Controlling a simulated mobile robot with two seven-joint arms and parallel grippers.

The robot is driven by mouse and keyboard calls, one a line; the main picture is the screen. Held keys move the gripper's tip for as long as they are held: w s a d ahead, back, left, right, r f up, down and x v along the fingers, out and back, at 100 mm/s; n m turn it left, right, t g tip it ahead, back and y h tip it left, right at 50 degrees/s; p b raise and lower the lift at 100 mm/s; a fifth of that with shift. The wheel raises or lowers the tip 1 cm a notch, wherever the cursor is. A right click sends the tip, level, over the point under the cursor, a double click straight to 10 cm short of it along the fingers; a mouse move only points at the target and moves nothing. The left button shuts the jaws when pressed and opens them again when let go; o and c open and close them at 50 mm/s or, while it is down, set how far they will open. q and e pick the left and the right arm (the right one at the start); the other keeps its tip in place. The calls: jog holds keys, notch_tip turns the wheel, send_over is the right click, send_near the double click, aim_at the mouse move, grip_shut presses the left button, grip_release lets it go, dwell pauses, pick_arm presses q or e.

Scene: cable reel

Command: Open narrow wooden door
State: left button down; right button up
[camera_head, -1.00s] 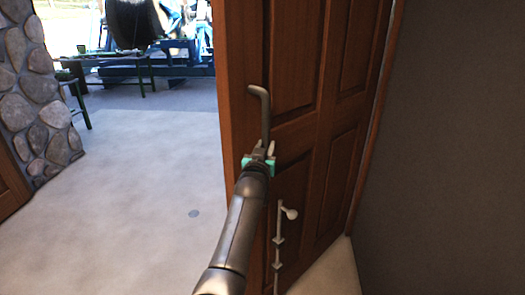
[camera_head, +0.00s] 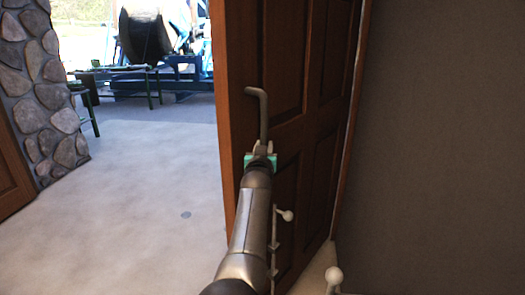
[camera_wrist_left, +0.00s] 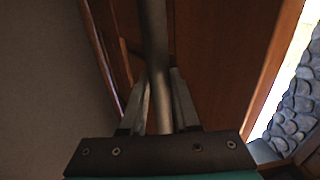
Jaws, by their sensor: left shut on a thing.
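The narrow wooden door (camera_head: 300,150) stands open, its free edge on the left and its panelled face toward me. It also shows in the left wrist view (camera_wrist_left: 225,60). A grey metal handle (camera_head: 264,108) rises along the door near that edge and bends left at its top. My left gripper (camera_head: 263,148) is shut on the handle's lower part. In the left wrist view the two fingers (camera_wrist_left: 160,105) lie on both sides of the handle bar (camera_wrist_left: 156,40). My right gripper does not show.
The doorway to the left opens onto a clear pale floor (camera_head: 140,185). A stone pillar (camera_head: 45,90) stands at the left. Dark tables and a blue machine (camera_head: 180,75) are farther back. A dark grey wall (camera_head: 440,150) is close on the right.

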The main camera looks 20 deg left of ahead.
pick_arm(q)
jog(key=shift+d+r, duration=0.1)
jog(key=shift+r, duration=0.25)
jog(key=c, duration=1)
grip_release()
jog(key=shift+w, duration=0.1)
jog(key=shift+c, duration=0.2)
jog(key=shift+o, duration=1.4)
jog(key=shift+w+d+f, duration=0.1)
jog(key=shift+w+f, duration=0.05)
jog(key=shift+f, duration=0.05)
jog(key=shift+o, duration=0.5)
jog(key=shift+f, duration=0.1)
jog(key=shift+s, duration=0.2)
